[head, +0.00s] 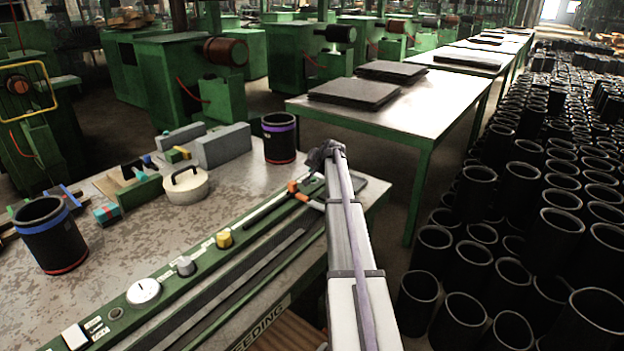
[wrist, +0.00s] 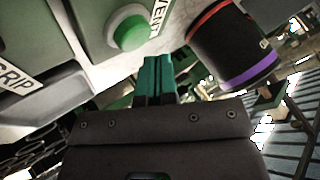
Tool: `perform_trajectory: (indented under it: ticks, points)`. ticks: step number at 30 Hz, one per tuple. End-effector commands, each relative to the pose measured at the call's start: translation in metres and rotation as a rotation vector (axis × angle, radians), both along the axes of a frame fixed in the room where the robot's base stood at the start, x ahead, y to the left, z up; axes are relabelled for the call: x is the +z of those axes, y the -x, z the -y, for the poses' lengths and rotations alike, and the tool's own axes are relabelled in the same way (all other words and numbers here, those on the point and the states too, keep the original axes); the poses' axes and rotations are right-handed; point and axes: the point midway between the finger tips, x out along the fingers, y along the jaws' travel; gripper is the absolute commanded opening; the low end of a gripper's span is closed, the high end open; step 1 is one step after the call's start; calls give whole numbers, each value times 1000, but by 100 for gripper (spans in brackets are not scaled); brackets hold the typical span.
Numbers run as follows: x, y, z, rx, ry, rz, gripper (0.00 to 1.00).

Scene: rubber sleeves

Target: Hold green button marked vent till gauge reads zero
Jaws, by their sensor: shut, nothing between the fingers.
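A gap shows between fingertips and button. In the head view my gripper (head: 324,155) is a small dark shape at the arm's far end, over the panel's far end; the button cannot be made out there. The white gauge (head: 143,291) sits on the near part of the panel; its needle is too small to read.
A black sleeve with purple and red bands (head: 279,138) stands behind the panel; a banded sleeve also shows in the wrist view (wrist: 232,45). A yellow knob (head: 224,239) and a grey knob (head: 186,265) stick up from the panel. Many black sleeves (head: 470,262) stand at right.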

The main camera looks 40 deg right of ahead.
Motion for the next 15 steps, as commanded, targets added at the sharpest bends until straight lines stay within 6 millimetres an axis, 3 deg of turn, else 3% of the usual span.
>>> perform_trajectory:
  ticks: [15]
  points:
    - [-9,0,0,0,0,0,0]
